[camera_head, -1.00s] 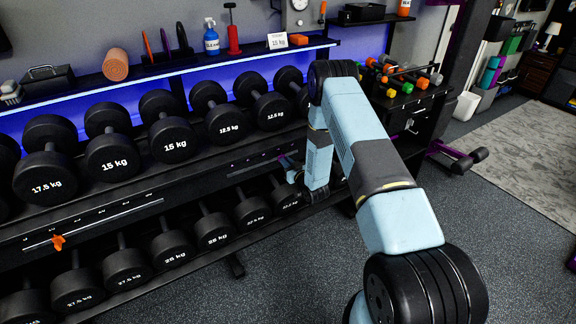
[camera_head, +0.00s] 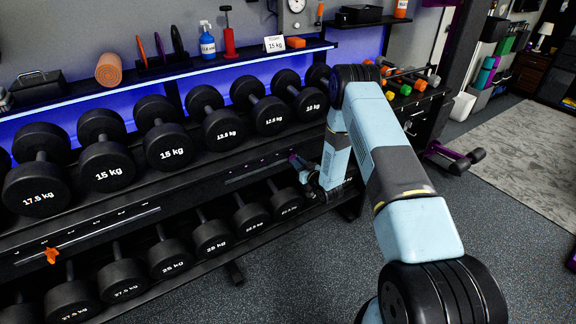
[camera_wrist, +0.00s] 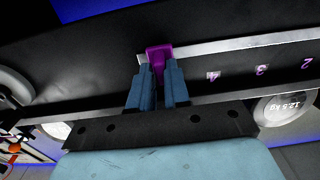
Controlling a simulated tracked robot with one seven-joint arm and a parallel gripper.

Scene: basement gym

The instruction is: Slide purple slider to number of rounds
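The purple slider (camera_wrist: 158,55) sits on a pale metal rail (camera_wrist: 245,48) on the dark rack bar. In the wrist view, the two blue fingers of my gripper (camera_wrist: 158,80) stand on either side of its lower part and appear shut on it; its head sticks out past the fingertips. Violet numbers 4, 3 and 2 (camera_wrist: 213,76) run left to right beside the rail, right of the slider. In the head view my gripper (camera_head: 306,170) is at the right part of the bar, and the slider is too small there to make out clearly.
Dumbbells fill the upper (camera_head: 170,152) and lower (camera_head: 122,278) tiers above and below the bar. An orange slider (camera_head: 52,255) sits on the left rail. A card (camera_head: 274,43) on the top shelf reads 15 kg; its upper line is unclear. Floor (camera_head: 310,285) in front is free.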

